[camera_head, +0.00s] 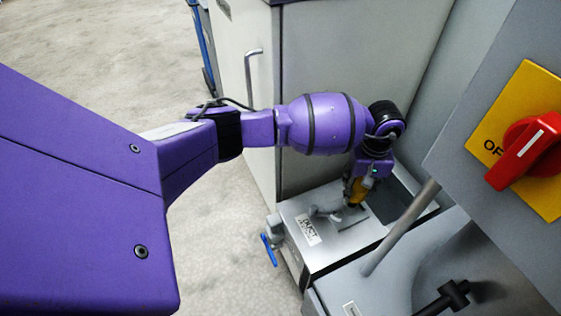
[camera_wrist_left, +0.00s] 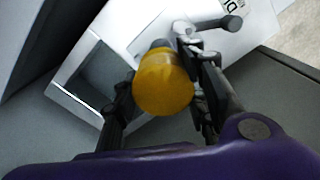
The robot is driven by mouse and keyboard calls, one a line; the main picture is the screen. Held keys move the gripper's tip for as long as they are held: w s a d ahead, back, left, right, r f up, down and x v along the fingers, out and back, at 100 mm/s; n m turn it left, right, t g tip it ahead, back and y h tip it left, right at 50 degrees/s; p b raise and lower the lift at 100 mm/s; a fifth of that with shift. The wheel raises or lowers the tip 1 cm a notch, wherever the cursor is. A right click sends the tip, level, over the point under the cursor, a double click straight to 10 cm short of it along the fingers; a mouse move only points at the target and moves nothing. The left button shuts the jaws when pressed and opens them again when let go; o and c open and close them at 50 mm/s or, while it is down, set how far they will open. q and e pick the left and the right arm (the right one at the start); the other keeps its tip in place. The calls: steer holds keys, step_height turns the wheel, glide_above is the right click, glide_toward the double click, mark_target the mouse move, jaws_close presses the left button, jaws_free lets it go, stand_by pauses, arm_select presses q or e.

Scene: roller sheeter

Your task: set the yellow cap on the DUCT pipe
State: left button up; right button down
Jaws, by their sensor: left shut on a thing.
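My left gripper (camera_head: 355,196) is shut on the yellow cap (camera_head: 358,188), low over the grey metal box top (camera_head: 362,232) that carries the DUCT label (camera_head: 308,230). In the left wrist view the round yellow cap (camera_wrist_left: 164,84) sits between the two dark fingers of my left gripper (camera_wrist_left: 165,92). A dark grey pipe end (camera_wrist_left: 159,44) shows just past the cap's far edge. The cap covers most of what is under it, and I cannot tell whether it touches or sits on the pipe. My right gripper is not in view.
A small grey fitting (camera_head: 322,213) stands on the box top, left of the cap. A slanted grey rod (camera_head: 402,228) and a red switch (camera_head: 527,150) are to the right. A tall grey cabinet (camera_head: 340,55) stands behind. A blue-handled valve (camera_head: 270,248) sticks out at left.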

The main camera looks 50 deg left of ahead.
arm_select(q)
steer(key=shift+w, duration=0.1)
